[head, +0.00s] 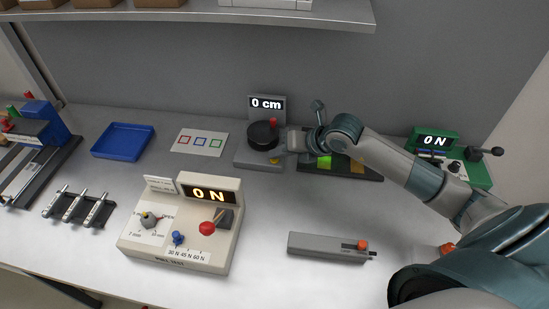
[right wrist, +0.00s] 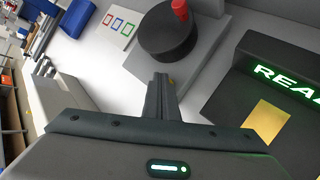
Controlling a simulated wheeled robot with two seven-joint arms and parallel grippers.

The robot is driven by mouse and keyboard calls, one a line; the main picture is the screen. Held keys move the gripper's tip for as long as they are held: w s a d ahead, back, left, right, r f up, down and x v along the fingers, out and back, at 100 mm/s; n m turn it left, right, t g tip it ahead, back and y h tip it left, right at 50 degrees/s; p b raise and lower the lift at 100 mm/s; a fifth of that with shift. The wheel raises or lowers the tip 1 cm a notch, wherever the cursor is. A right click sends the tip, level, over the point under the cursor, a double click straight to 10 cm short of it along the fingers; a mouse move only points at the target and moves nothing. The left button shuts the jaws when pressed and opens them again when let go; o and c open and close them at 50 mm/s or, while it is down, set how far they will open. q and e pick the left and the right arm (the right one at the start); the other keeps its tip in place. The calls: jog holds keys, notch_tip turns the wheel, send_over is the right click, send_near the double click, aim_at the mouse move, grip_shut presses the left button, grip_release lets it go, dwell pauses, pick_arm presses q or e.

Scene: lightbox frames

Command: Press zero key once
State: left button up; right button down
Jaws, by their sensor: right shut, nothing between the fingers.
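A grey device (head: 246,160) stands at the back middle with a black round drum (head: 262,136), a red knob (head: 273,122) on top and a display (head: 266,104) reading "0 cm". A small yellow spot (head: 275,160), perhaps the zero key, shows at the base's front right. My right gripper (head: 283,157) is shut and empty, its tips close to this spot. In the right wrist view the closed fingers (right wrist: 164,82) point at the grey base, with a bit of yellow (right wrist: 171,82) beside the tips. I cannot tell whether they touch it. My left gripper is out of view.
A dark panel with coloured tiles (head: 356,166) lies right of the device, under my right forearm. A "0 N" tester (head: 182,244) stands front left, a green "0 N" unit (head: 480,176) at right. A blue tray (head: 122,141) and marked card (head: 199,142) lie left.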

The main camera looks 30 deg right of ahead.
aim_at(278, 162)
dwell(0.4)
jog(key=shift+r+p, duration=0.6)
jog(key=shift+r, duration=0.3)
jog(key=shift+r+p, duration=1.55)
jog(key=shift+r, duration=1)
jog(key=shift+f, duration=0.15)
